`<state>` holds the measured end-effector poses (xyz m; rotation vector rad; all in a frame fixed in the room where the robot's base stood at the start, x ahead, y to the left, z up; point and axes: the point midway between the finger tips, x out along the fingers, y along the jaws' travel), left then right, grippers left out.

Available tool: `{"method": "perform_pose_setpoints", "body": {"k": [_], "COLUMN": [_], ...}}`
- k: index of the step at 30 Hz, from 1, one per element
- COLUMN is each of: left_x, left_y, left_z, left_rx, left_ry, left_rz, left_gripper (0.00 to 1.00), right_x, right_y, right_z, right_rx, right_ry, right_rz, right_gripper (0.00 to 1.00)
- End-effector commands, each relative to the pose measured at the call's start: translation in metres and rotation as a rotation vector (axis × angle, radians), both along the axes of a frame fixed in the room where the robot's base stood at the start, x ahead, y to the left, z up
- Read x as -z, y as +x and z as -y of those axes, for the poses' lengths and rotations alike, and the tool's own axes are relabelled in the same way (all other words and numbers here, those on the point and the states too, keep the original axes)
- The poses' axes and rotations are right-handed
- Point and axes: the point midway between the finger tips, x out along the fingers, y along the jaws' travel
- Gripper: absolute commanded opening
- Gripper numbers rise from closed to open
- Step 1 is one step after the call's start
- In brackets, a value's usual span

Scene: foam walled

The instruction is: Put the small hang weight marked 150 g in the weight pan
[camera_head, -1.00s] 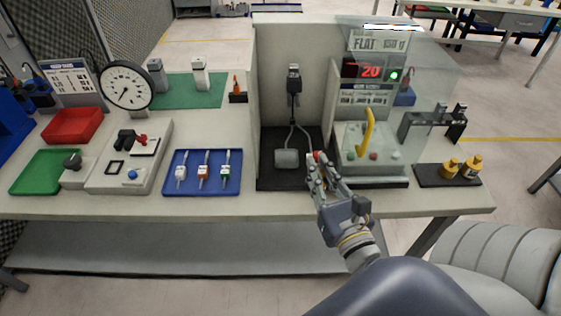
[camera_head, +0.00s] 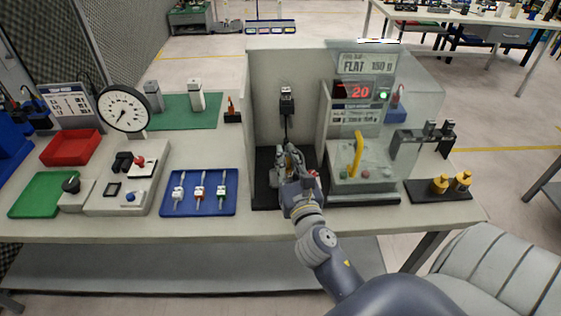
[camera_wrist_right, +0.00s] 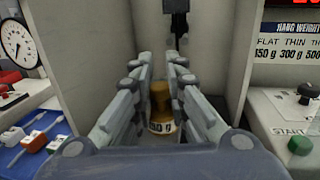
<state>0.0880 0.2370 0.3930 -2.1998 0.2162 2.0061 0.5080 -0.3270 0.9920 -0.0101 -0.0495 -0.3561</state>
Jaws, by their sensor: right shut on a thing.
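My right gripper (camera_head: 289,158) is inside the walled bay, in front of the hanging grey weight pan, which it mostly covers in the head view. In the right wrist view its fingers (camera_wrist_right: 160,78) are shut on a small brass weight (camera_wrist_right: 160,105). The weight's white label ends in "50 g"; its first digit is not clear. The weight is upright between the fingers. I cannot tell whether it touches the pan. The black hanger (camera_head: 287,100) is on the bay's back wall above the gripper. My left gripper is not in view.
Pale walls (camera_head: 262,120) flank the bay closely. On its right stands a clear-shielded station with a yellow lever (camera_head: 357,153) and a red display (camera_head: 355,92). Two other brass weights (camera_head: 440,185) (camera_head: 463,180) stand on a black mat. A blue tray (camera_head: 170,205) lies left.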

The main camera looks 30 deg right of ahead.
Motion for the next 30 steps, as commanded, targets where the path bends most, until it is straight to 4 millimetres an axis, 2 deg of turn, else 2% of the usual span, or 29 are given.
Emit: {"method": "perform_pose_setpoints", "body": {"k": [3,6,15,27,28,30], "left_x": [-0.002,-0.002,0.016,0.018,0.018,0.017], "left_y": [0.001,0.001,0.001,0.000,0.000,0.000], "left_z": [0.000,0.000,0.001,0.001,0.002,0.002], "left_rx": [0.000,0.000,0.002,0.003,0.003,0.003], "left_ry": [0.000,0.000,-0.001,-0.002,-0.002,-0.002], "left_rz": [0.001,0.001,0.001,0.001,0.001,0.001], "left_gripper": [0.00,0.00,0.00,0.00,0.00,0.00], "right_x": [0.000,0.002,0.038,0.042,0.042,0.041], "right_y": [0.016,0.021,0.021,0.021,0.021,0.021], "right_z": [-0.002,-0.003,-0.003,-0.003,-0.003,-0.003], "right_rx": [0.001,0.000,0.002,0.000,0.000,0.000], "right_ry": [0.000,0.000,0.001,-0.001,-0.001,-0.001], "right_rz": [0.002,0.000,-0.001,0.000,-0.001,-0.001], "right_gripper": [0.00,0.00,0.00,0.00,0.14,0.29]}}
